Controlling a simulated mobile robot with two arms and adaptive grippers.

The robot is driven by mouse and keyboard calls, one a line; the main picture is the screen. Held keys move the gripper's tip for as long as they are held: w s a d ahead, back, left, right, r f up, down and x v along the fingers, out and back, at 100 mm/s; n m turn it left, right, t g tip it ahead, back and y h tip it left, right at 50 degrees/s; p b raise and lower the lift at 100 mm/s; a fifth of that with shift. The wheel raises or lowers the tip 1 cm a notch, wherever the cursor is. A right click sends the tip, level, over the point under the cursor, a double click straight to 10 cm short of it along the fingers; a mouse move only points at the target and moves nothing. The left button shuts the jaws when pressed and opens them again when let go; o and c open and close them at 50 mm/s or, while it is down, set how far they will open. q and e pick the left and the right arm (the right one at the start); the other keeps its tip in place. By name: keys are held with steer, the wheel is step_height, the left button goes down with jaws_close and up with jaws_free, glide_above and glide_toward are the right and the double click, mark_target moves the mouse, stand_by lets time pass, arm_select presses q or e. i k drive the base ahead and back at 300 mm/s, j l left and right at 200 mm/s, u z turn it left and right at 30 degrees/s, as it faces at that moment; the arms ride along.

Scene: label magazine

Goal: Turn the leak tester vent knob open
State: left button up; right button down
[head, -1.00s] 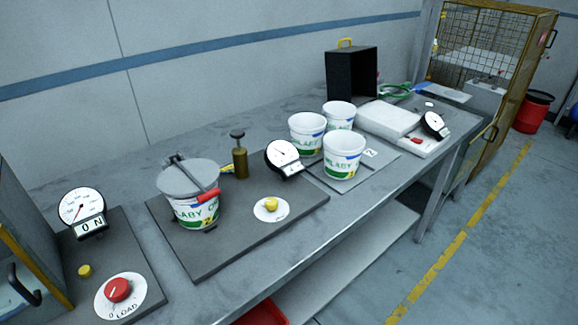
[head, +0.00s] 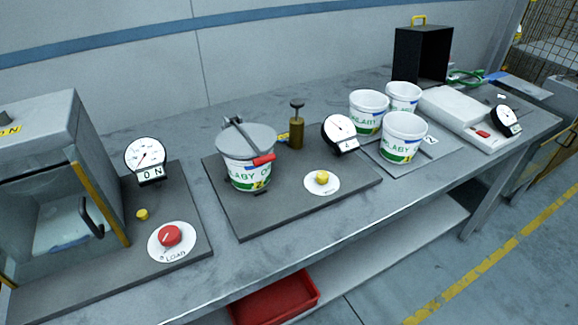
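In the head view the leak tester is a dark base plate (head: 262,218) on the bench. A white tub (head: 247,175) with green print stands on it, covered by a grey lid (head: 247,139) with a clamp arm and a red handle (head: 263,160). A brass hand pump (head: 297,131) stands behind. A round dial gauge (head: 340,131) stands at the back right of the plate. The small yellow vent knob (head: 322,177) sits on a white disc near the front right; the disc's lettering is too small to read. Neither of my grippers is in view.
Left is a load tester with a red knob (head: 169,236), a gauge (head: 146,158) and an open-fronted box (head: 45,150). Several white tubs (head: 405,138) stand right of the leak tester. A black box (head: 421,55) and a white scale (head: 465,115) are farther right. A red bin (head: 275,300) is below.

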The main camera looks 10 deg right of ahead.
mark_target(323, 176)
steer(key=k+j+z, duration=0.1)
steer(key=z, duration=0.25)
steer(key=j+z, duration=0.15)
steer(key=z, duration=0.2)
steer(key=k+z, duration=0.15)
steer(key=z, duration=0.2)
